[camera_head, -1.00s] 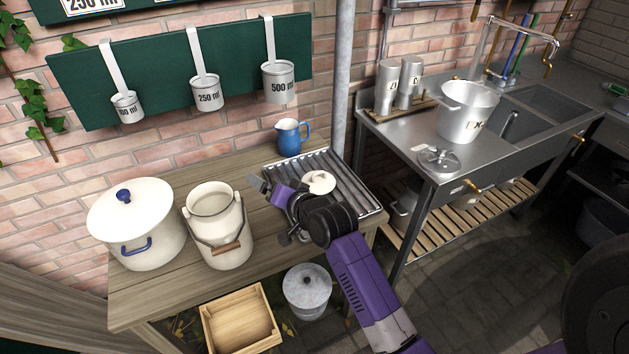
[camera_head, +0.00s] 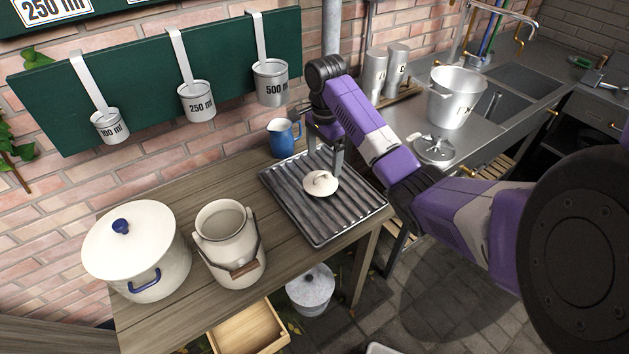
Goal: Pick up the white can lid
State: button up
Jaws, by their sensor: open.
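The white can lid (camera_head: 320,184) is a small round cream lid with a knob handle on top. It lies on a ribbed metal drain tray (camera_head: 290,213) at the right end of the wooden table. My gripper (camera_head: 325,160) is open and empty, pointing down just behind the lid, near the tray's back right part. One finger shows close to the lid's right rear edge; whether it touches cannot be told. The open cream milk can (camera_head: 228,236) stands on the table left of the tray, with its wire handle and wooden grip hanging in front.
A blue jug (camera_head: 282,138) stands behind the tray, close to my gripper. A big white pot (camera_head: 150,262) with a blue-knobbed lid stands at the table's left. Measuring cups (camera_head: 270,84) hang above. A steel sink counter is to the right.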

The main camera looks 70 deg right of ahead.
aim_at(321, 173)
jog(key=f, duration=0.5)
jog(key=f+p, duration=0.1)
jog(key=f, duration=0.1)
jog(key=shift+w+a+f, duration=0.15)
jog(key=shift+w+f, duration=0.1)
jog(key=shift+w, duration=0.1)
jog(key=shift+c, duration=0.5)
